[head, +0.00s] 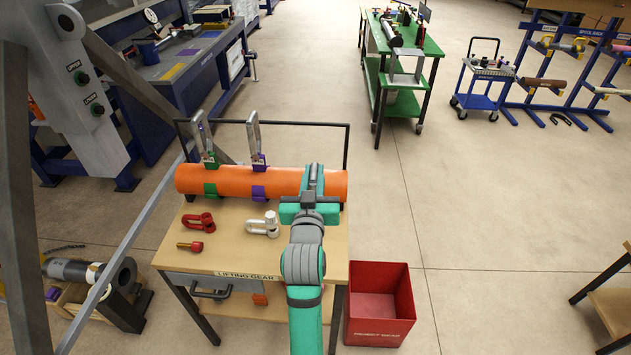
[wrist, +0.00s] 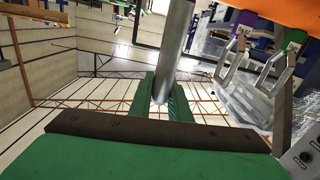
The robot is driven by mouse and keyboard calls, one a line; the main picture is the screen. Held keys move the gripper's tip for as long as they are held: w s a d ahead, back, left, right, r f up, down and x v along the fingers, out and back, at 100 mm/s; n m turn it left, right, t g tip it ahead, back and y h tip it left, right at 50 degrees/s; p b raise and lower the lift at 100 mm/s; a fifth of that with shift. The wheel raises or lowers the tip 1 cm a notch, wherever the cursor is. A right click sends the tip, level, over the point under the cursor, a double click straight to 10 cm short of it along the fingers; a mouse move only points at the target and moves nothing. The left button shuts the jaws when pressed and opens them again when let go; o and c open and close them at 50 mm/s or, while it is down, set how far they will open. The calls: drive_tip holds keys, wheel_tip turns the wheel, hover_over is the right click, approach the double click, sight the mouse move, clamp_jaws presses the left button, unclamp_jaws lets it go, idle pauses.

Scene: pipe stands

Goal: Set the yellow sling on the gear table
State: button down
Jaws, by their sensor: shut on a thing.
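The gear table (head: 228,262) is a wooden-topped bench with a "LIFTING GEAR" label on its front edge. An orange pipe (head: 228,180) lies along its back, and it also fills the upper right of the wrist view (wrist: 285,10). A green sling (head: 209,189) and a purple sling (head: 259,191) hang round the pipe with grey metal loops upright. My gripper (head: 314,178) is over the pipe's right part. In the wrist view its green fingers (wrist: 161,98) are shut on a grey metal bar (wrist: 176,50). No yellow part of a sling is clear in either view.
A red shackle (head: 199,222), a grey shackle (head: 262,224) and a red bolt (head: 190,246) lie on the tabletop; bare wood surrounds them. A black rail (head: 320,124) stands behind the pipe. A red bin (head: 380,303) stands on the floor to the right.

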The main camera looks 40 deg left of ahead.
wheel_tip(320, 180, down, 2)
drive_tip(key=shift+f, duration=0.25)
drive_tip(key=shift+s+f, duration=0.1)
drive_tip(key=shift+f, duration=0.25)
drive_tip(key=c, duration=1.7)
unclamp_jaws()
drive_tip(key=shift+o, duration=0.2)
drive_tip(key=shift+r, duration=0.1)
